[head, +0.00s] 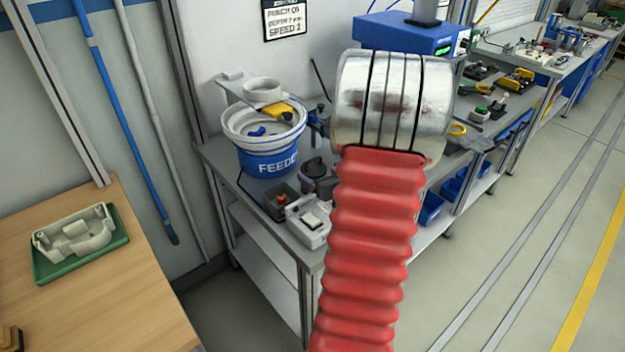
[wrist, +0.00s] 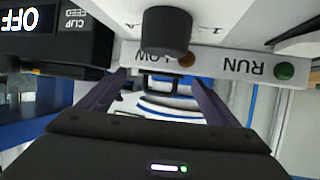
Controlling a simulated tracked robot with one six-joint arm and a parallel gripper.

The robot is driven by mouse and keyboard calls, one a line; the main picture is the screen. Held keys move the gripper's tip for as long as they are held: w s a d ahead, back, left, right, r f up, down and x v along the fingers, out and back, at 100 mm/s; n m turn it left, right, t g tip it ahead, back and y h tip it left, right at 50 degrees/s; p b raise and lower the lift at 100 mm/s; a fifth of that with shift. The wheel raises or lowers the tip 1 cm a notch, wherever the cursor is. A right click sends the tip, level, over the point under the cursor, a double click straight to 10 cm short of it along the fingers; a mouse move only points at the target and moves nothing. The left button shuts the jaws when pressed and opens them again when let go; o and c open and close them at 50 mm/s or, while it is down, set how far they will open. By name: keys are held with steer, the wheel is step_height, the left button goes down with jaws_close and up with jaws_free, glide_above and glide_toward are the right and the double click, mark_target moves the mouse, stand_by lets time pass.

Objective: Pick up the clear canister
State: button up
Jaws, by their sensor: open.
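I cannot make out a clear canister in either view. In the head view my red arm and its metal collar cover the middle of the bench and could hide things behind them. My gripper (wrist: 160,80) shows only in the wrist view, its two dark fingers apart. No held object can be made out between them. A grey panel (wrist: 218,62) with upside-down RUN and LOW labels, a black knob (wrist: 166,30) and a green button (wrist: 284,70) lies beyond the fingertips.
A blue and white feeder bowl (head: 268,160) stands on the grey bench (head: 225,158). A white switch box (head: 308,222) is at its front edge. A green tray (head: 115,250) lies on the wooden table (head: 130,312) at left. The floor (head: 520,220) at right is clear.

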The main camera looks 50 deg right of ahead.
mark_target(314, 169)
stand_by(0.3)
steer(key=shift+x, duration=2.65)
steer(key=shift+w+a, duration=0.1)
steer(key=shift+a, duration=0.05)
steer(key=shift+c, duration=0.5)
steer(key=shift+r, duration=0.1)
steer(key=c, duration=1.5)
